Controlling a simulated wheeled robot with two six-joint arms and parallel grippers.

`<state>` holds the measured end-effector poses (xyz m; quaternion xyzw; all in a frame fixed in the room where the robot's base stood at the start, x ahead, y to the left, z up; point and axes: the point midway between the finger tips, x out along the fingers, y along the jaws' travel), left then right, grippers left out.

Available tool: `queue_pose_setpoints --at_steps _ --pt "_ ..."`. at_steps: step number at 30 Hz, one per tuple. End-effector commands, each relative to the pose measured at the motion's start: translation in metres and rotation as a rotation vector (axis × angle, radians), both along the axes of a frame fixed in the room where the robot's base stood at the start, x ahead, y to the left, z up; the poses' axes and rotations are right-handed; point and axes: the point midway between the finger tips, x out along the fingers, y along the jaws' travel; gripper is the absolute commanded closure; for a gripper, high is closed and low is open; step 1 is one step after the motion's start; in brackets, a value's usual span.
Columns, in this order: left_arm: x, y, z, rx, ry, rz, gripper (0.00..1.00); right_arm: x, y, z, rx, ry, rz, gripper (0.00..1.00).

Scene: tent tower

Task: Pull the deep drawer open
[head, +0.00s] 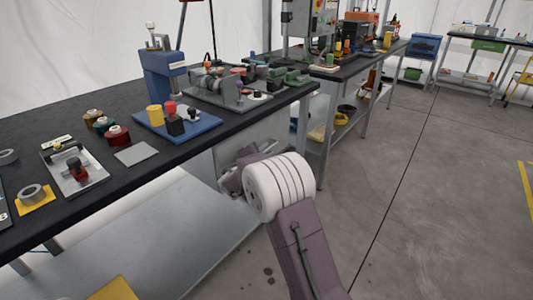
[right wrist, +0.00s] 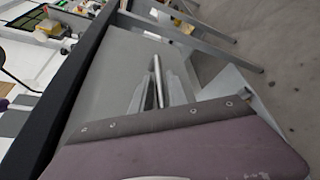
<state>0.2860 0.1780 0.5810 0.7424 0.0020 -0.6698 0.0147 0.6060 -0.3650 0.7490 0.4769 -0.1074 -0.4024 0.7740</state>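The deep drawer is most likely the plain grey front (right wrist: 112,75) under the black worktop in the right wrist view. A thin upright metal bar (right wrist: 157,72), which looks like its handle, stands out from it. My right gripper (right wrist: 158,90) has its two fingers on either side of this bar, with narrow gaps showing; contact cannot be made out. In the head view the grey cabinet (head: 262,132) shows under the bench's right end. My right gripper (head: 235,175) is beside it, largely hidden by my white wrist. My left gripper is not in view.
The black worktop (head: 60,120) lies above and left of my right arm, carrying a blue press (head: 163,80) and several small parts. A metal lower shelf (head: 170,225) runs below. A second bench stands behind. The concrete floor (head: 430,200) at right is clear.

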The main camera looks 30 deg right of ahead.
Motion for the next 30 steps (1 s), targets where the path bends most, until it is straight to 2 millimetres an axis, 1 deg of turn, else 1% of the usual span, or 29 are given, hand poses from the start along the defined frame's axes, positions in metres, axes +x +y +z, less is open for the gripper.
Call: queue_pose_setpoints --at_steps 1,4,11,13,14,30 --pt "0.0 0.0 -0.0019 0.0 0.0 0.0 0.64 0.0034 -0.0046 -0.0018 0.0 -0.001 -0.002 0.8" --pt "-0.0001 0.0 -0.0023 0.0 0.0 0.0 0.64 0.0077 -0.0086 -0.0025 -0.001 -0.001 0.0 0.8" --pt "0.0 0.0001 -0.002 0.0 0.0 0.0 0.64 0.0084 -0.0093 -0.0022 -0.001 -0.001 0.001 0.8" --pt "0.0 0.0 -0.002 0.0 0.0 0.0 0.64 0.0083 -0.0092 -0.0022 -0.001 -0.001 0.001 0.97" --pt "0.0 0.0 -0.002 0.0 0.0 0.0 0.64 0.0083 -0.0092 -0.0022 -0.001 -0.001 0.001 1.0" --pt "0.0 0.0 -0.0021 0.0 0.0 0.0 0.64 0.008 -0.009 -0.0024 0.0 0.0 0.0 1.0"
